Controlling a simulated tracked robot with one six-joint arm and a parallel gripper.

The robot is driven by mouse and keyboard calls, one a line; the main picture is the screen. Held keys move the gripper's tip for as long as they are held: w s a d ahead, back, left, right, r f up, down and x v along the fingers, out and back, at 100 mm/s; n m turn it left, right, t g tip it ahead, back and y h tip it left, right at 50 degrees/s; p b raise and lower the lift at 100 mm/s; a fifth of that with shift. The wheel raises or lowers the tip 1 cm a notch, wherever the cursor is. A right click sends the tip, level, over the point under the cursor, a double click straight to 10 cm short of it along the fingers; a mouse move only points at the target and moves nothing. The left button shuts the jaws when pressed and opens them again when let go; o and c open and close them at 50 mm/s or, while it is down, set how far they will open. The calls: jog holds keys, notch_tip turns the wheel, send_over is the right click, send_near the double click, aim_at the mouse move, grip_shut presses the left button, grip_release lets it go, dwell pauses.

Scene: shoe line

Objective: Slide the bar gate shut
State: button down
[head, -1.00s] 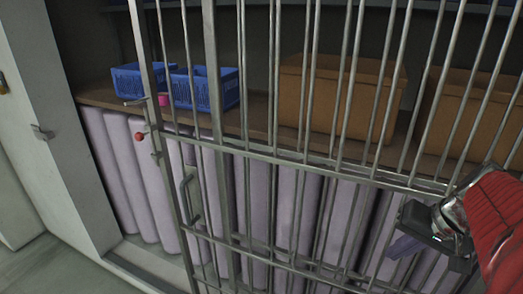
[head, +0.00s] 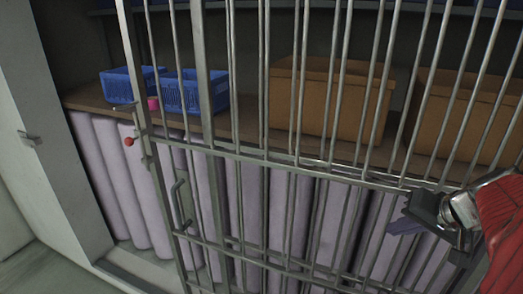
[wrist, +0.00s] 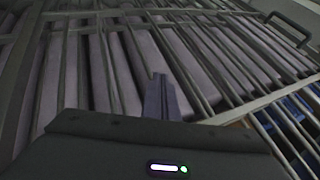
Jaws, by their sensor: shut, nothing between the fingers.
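The bar gate (head: 270,157) is a grey metal frame of upright bars across the shelves in the head view. Its left edge stands apart from the pale wall post (head: 85,215), leaving a gap. A grey pull handle (head: 178,204) and a red knob (head: 129,141) are near that edge. My gripper (head: 404,226) is at the right, by the bars below the cross rail, well right of the handle. Its fingers are shut and empty in the wrist view (wrist: 163,98), pointing at the bars. I cannot tell whether they touch. A handle (wrist: 290,28) shows top right there.
A metal catch (head: 28,138) sticks out from the wall at left. Behind the gate, blue baskets (head: 190,93), a pink item (head: 153,103) and brown boxes (head: 325,100) stand on a shelf. Pale lilac rolls (head: 108,180) stand below. Floor shows at lower left.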

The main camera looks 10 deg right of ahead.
jog(key=w+a+f, duration=0.3)
jog(key=w+f, duration=0.3)
jog(key=w, duration=0.1)
jog(key=shift+w, duration=0.25)
dwell(0.3)
